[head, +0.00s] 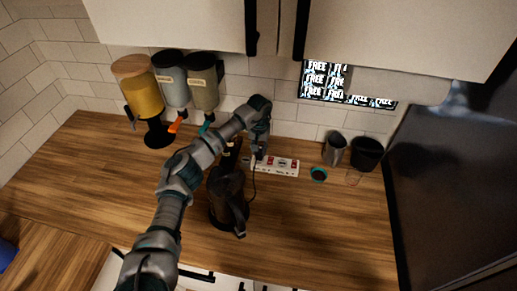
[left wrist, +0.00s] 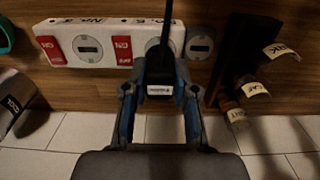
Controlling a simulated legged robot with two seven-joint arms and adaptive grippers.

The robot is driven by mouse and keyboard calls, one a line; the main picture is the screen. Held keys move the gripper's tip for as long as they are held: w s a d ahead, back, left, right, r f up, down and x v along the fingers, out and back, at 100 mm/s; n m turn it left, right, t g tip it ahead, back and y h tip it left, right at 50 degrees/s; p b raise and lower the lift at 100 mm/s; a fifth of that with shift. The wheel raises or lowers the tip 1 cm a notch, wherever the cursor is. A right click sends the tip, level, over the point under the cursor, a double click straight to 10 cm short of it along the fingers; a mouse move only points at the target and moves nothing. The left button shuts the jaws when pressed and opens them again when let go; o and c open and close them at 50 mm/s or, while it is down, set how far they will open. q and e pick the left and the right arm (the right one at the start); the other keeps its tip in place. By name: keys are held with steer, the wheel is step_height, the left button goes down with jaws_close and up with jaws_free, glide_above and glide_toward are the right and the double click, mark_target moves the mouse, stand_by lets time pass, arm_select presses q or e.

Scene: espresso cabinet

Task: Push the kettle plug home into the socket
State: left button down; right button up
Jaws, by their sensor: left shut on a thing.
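The black kettle (head: 228,190) stands on the wooden counter, partly behind my left arm. Its dark cord (head: 253,188) runs up to the white power strip (head: 285,166) by the back wall. My left gripper (head: 259,151) is at the strip's left end. In the left wrist view the gripper (left wrist: 160,108) is shut on the dark kettle plug (left wrist: 161,78), with the cord passing up across the view. The plug lies in front of a round socket of the power strip (left wrist: 117,60) and partly hides it. I cannot tell how deep the plug sits. My right gripper is out of view.
Several dispensers (head: 203,88) stand at the back left. A grey metal cup (head: 334,150), a black container (head: 366,153) and a small teal-rimmed cup (head: 319,174) stand right of the strip. A dark block with labelled items (left wrist: 243,60) is close beside the gripper. The front right counter is clear.

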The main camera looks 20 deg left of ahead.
arm_select(q)
steer(key=shift+s+f+b, duration=0.1)
steer(key=shift+f+b, duration=0.2)
steer(key=shift+f, duration=0.3)
steer(key=shift+f, duration=0.4)
steer(key=c, duration=0.8)
jaws_free()
steer(key=shift+c, duration=0.2)
steer(key=shift+r, duration=0.15)
